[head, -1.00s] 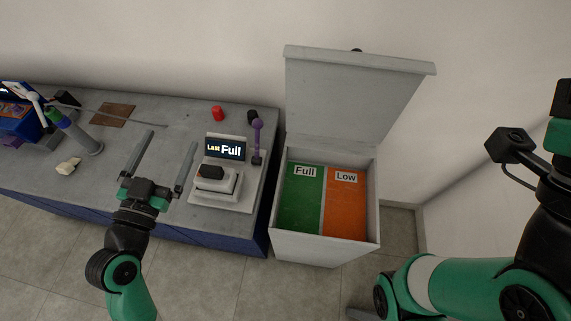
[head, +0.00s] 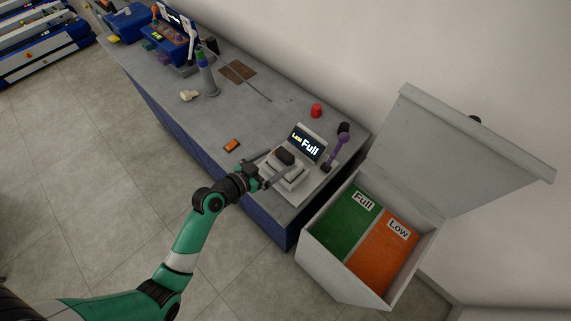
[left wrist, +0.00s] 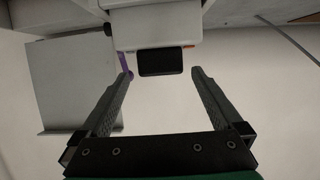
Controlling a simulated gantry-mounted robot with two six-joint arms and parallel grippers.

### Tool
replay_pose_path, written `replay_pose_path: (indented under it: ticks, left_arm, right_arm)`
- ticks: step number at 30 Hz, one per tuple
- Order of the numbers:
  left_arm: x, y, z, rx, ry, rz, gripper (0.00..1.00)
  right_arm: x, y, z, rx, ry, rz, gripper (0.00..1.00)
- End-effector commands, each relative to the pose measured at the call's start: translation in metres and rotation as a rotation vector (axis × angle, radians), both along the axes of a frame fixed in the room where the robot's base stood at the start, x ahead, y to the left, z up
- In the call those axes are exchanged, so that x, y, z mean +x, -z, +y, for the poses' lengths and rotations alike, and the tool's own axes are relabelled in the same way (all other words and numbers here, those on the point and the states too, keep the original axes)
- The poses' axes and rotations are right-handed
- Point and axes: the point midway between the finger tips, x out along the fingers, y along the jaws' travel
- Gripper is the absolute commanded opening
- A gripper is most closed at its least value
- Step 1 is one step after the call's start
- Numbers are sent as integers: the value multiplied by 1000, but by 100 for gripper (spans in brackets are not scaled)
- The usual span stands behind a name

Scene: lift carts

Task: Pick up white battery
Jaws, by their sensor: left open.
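A small off-white object (head: 188,95) lies on the grey table, left of the middle; it is too small to tell whether it is the white battery. A dark block (head: 284,156) sits on the white tester (head: 291,183), whose screen reads "Last Full". My left gripper (head: 280,164) is open at the tester, its fingers on either side of the dark block in the head view. In the left wrist view the dark block (left wrist: 160,62) shows between and beyond the open fingertips, with no visible grip. My right gripper is out of view.
An orange-topped item (head: 231,145) lies left of the tester. A purple-handled lever (head: 338,146) and a red object (head: 316,110) stand near it. An open bin (head: 330,277) with green "Full" and orange "Low" sections stands right of the table (head: 205,123).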

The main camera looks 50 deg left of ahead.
Motion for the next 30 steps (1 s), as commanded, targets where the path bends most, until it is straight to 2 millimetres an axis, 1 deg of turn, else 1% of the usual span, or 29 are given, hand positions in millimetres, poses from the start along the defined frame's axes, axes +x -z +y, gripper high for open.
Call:
replay_pose_path:
  ticks: [5,8,12,15,22,26,27,29,30]
  left_arm:
    - [5,2,0,1,0,0,100]
    - [17,8,1,1,1,0,100]
    - [40,17,2,2,2,0,100]
    - [50,20,2,2,1,0,100]
    - [51,20,3,1,0,0,100]
    - [51,20,3,1,0,0,77]
    - [51,20,3,1,0,0,69]
    - [51,20,3,1,0,0,59]
    - [51,20,3,1,0,0,51]
  right_arm:
    - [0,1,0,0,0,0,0]
    - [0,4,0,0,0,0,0]
    - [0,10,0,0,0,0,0]
    - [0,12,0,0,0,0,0]
    - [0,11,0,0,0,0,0]
    - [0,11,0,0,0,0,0]
    - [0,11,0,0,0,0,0]
    - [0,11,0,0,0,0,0]
    - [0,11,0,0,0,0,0]
